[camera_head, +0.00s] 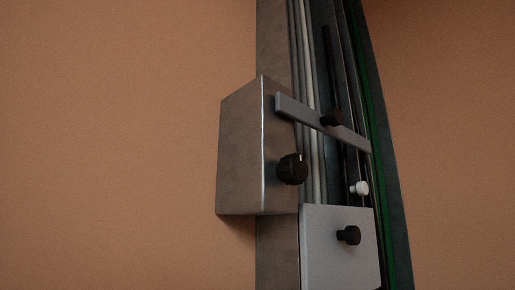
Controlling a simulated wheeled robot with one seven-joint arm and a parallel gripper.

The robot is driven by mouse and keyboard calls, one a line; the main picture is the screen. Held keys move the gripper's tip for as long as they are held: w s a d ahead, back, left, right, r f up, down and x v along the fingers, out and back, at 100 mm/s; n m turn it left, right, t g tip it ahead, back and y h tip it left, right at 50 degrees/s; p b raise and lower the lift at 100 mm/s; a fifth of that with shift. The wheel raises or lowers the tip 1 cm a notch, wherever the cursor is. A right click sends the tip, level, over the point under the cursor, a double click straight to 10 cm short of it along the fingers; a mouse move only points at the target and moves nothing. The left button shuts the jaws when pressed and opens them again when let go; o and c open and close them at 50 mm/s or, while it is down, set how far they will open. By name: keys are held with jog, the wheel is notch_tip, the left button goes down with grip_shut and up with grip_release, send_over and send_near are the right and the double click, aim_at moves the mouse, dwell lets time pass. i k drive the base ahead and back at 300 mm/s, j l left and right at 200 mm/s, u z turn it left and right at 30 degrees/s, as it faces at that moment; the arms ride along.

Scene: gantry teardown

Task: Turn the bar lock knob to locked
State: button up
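A black ribbed knob (292,169) sticks out of the front face of a grey metal box (240,155) at the middle of the view. A small light mark shows at the top of its face. No label shows which of these is the bar lock knob, and no locked mark can be read. My gripper is not in view.
A tall rail column (274,45) with rods and a green edge strip (377,120) runs top to bottom. A light grey plate (318,260) with a black knob (349,235) is below, and a white knob (359,188) above it. Bare orange-brown surfaces flank the column.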

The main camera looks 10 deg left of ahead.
aim_at(292, 169)
jog(key=u, duration=0.6)
jog(key=l+u, duration=0.25)
jog(key=u, duration=0.15)
jog(key=k+l+u, duration=0.15)
jog(key=u, duration=0.2)
jog(key=k+l+u, duration=0.15)
jog(key=u, duration=0.25)
jog(key=l, duration=0.1)
